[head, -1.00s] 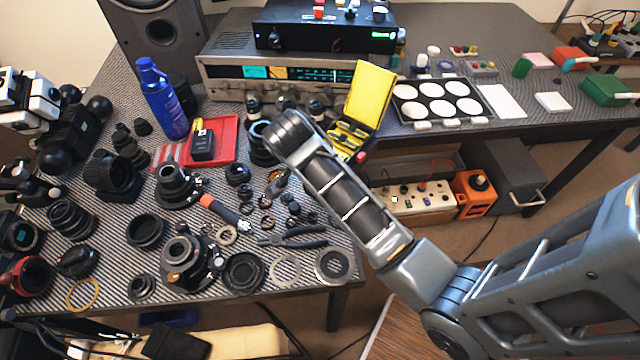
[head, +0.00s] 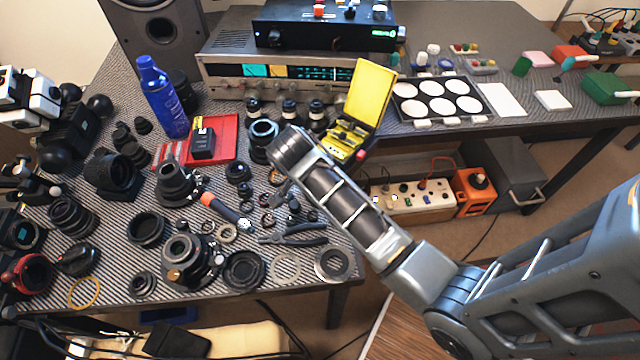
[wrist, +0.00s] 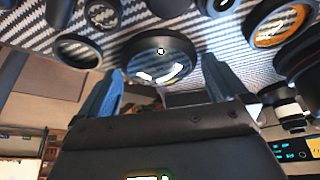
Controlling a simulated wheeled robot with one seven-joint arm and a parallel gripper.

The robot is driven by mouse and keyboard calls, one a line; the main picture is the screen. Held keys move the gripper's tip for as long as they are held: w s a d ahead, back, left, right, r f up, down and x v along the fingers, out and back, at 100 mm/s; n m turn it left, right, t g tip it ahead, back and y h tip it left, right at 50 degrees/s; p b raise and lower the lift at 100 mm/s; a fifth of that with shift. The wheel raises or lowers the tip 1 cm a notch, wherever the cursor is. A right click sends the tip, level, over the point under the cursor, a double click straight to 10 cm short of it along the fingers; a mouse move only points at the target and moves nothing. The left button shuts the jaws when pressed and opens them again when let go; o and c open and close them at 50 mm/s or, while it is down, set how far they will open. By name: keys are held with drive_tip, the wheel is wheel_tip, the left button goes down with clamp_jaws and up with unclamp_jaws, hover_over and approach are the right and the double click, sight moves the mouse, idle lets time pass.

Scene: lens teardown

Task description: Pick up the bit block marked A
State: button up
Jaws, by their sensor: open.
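No letter A is readable in either view, so I cannot tell for sure which thing is the bit block. An open yellow case (head: 372,92) with small dark and yellow pieces in its lower half stands near the table's front edge, just right of my arm's end. A black block with a yellow part (head: 203,144) lies on a red tray (head: 226,127). In the wrist view my gripper (wrist: 163,72) is open, its two fingers apart with nothing held between them. A dark round lens part (wrist: 158,45) shows beyond the fingers. My arm mostly hides the gripper in the head view.
Lens parts crowd the table's left half. Pliers (head: 295,234) and an orange-and-black tool (head: 222,208) lie among them. A blue bottle (head: 163,97) and a silver radio unit (head: 225,76) stand behind. A palette with white discs (head: 482,119) lies at right.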

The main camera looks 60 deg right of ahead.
drive_tip(key=v, duration=1.2)
drive_tip(key=shift+r, duration=0.2)
